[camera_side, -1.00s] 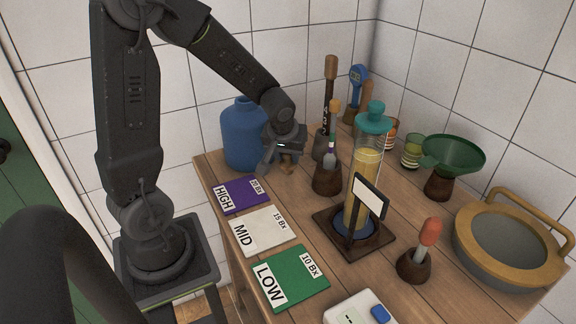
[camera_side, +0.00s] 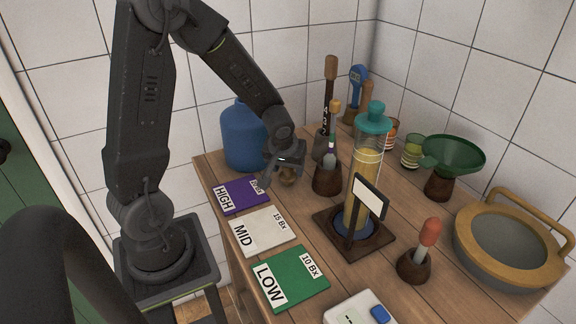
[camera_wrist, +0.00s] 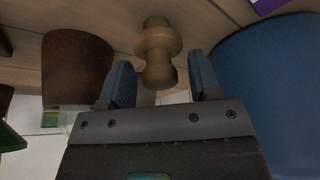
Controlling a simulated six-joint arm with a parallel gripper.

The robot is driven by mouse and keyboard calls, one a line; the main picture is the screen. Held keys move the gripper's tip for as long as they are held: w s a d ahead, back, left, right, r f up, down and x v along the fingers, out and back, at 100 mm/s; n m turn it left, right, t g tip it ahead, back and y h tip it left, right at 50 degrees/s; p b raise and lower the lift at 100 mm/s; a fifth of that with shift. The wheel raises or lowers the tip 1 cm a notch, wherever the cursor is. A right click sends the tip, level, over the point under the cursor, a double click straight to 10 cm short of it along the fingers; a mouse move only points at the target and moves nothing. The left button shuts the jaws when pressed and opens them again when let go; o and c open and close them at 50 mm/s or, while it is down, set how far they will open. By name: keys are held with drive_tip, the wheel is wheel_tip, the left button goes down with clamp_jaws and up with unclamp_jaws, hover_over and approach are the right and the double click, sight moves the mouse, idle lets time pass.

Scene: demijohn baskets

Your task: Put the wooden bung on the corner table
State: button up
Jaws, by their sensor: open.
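The wooden bung (camera_wrist: 157,48) is a small turned piece of light wood, standing on the wooden table (camera_side: 310,213). In the wrist view it lies between and just beyond the two fingertips of my gripper (camera_wrist: 160,75). In the side view the bung (camera_side: 288,176) shows partly, below my gripper (camera_side: 283,172), near the blue demijohn. My gripper is open, with a finger to each side of the bung. I cannot tell whether a finger touches it.
The blue demijohn (camera_side: 243,135) stands close on the left and a dark wooden holder (camera_side: 327,180) close on the right. The HIGH card (camera_side: 240,195), MID card (camera_side: 263,231) and LOW card (camera_side: 290,279) lie along the front edge. A hydrometer cylinder (camera_side: 365,175) stands mid-table.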

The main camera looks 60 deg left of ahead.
drive_tip(key=v, duration=1.2)
drive_tip(key=s+d+r+m+t+h, duration=0.1)
drive_tip(key=s+d+r+m, duration=0.2)
drive_tip(key=s+d+m, duration=0.1)
drive_tip(key=s+d+r+m+t+h, duration=0.1)
drive_tip(key=s+d+r+m+h, duration=0.1)
drive_tip(key=s+d+r+m, duration=0.2)
drive_tip(key=s+d+m, duration=0.1)
drive_tip(key=s+d, duration=0.2)
drive_tip(key=d, duration=0.1)
drive_tip(key=shift+d, duration=0.3)
